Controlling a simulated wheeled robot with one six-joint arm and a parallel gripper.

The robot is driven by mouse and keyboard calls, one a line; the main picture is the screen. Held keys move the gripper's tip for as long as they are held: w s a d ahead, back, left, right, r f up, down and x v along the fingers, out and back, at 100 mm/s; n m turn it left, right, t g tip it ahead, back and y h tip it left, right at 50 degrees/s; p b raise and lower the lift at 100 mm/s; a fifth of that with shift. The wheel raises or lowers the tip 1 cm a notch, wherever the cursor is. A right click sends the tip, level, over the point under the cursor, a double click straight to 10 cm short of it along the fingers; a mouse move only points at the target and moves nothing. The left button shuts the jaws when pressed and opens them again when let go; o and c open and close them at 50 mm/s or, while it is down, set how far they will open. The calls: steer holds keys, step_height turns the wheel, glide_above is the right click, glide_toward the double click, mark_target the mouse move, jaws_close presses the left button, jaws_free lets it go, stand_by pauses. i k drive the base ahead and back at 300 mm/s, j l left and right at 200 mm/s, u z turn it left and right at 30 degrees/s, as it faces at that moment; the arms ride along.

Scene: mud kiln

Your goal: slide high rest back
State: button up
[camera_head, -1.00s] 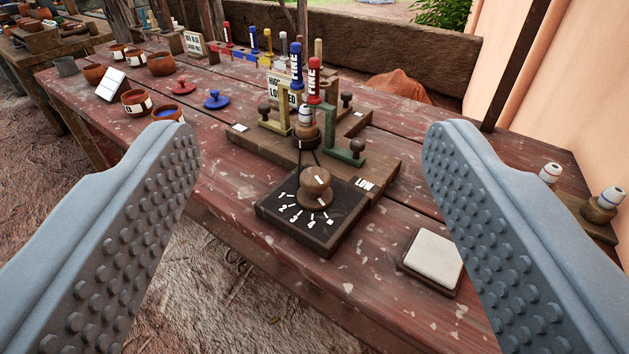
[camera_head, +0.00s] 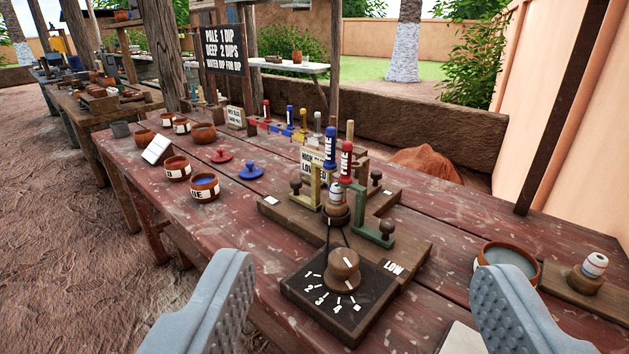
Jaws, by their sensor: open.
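A yellow-olive bracket rest (camera_head: 305,197) with a dark knob stands on the left arm of a wooden cross-shaped base (camera_head: 277,214) on the table. A green bracket rest (camera_head: 374,232) with a dark knob stands on the right, near a LOW label (camera_head: 394,267). Blue (camera_head: 330,146) and red (camera_head: 346,162) FINE-marked sticks rise between them, above a small striped pot piece (camera_head: 337,194) on a brown holder. A sign behind, partly hidden, shows HIGH and LOW. My gripper (camera_head: 368,265) is open and empty, its fingers wide apart in front of the base and touching nothing I can see.
A numbered dial box (camera_head: 340,300) with a round knob sits at the front of the base. A grey-filled bowl (camera_head: 508,262) and a striped piece on a stand (camera_head: 590,272) are at right. Bowls, red and blue lids (camera_head: 250,171) and coloured sticks stand at left and behind.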

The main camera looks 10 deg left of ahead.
mark_target(313, 203)
steer(key=i+j, duration=0.55)
steer(key=i, duration=0.2)
